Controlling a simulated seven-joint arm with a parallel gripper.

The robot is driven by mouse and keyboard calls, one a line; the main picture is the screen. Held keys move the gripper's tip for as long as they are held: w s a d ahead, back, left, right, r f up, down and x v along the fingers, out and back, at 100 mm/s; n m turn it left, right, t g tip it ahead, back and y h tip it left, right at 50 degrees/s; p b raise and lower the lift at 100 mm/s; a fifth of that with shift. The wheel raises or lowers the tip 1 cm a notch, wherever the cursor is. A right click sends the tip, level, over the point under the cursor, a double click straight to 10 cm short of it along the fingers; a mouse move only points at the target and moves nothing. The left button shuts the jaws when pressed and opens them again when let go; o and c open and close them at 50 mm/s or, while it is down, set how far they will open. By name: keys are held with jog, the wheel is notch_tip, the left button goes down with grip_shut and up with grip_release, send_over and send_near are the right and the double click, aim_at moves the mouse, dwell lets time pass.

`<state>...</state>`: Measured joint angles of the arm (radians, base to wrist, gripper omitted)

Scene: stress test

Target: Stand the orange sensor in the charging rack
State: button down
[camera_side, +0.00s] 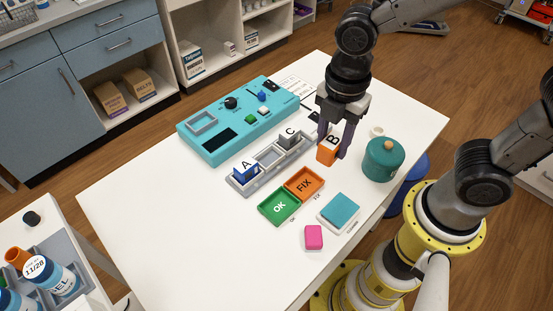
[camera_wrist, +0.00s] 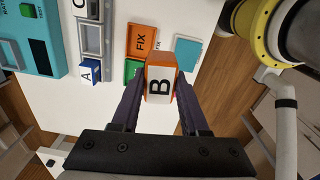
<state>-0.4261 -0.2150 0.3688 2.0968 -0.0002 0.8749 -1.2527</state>
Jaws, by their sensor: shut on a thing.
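The orange sensor (camera_side: 327,151) has a white face marked B. My gripper (camera_side: 337,140) is shut on it and holds it near the right end of the rack. In the wrist view the sensor (camera_wrist: 160,80) sits between the two dark fingers of my gripper (camera_wrist: 162,95). The grey charging rack (camera_side: 268,157) lies on the white table. A blue sensor A (camera_side: 245,173) stands in its left slot and a grey sensor C (camera_side: 290,138) in its right slot. The middle slot looks empty. Whether the orange sensor touches the table is unclear.
A green OK tray (camera_side: 280,207) and an orange FIX tray (camera_side: 305,184) lie in front of the rack. A teal device (camera_side: 238,118) is behind it. A teal lidded jar (camera_side: 383,160), a teal pad (camera_side: 340,209) and a pink block (camera_side: 313,237) stand nearby. The table's left front is clear.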

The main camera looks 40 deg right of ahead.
jog(key=shift+m, duration=0.6)
jog(key=w+f, duration=0.3)
jog(key=w, duration=0.2)
jog(key=w+f, duration=0.3)
jog(key=w, duration=0.2)
jog(key=w+a+f, duration=0.1)
jog(key=w+f, duration=0.2)
jog(key=w, duration=0.1)
jog(key=shift+w+a, duration=0.1)
jog(key=shift+w, duration=0.3)
jog(key=shift+w+a+f, duration=0.2)
jog(key=shift+w+f, duration=0.35)
jog(key=shift+f, duration=1.65)
jog(key=shift+f, duration=0.1)
jog(key=shift+c, duration=2.1)
grip_release()
jog(key=shift+f, duration=0.1)
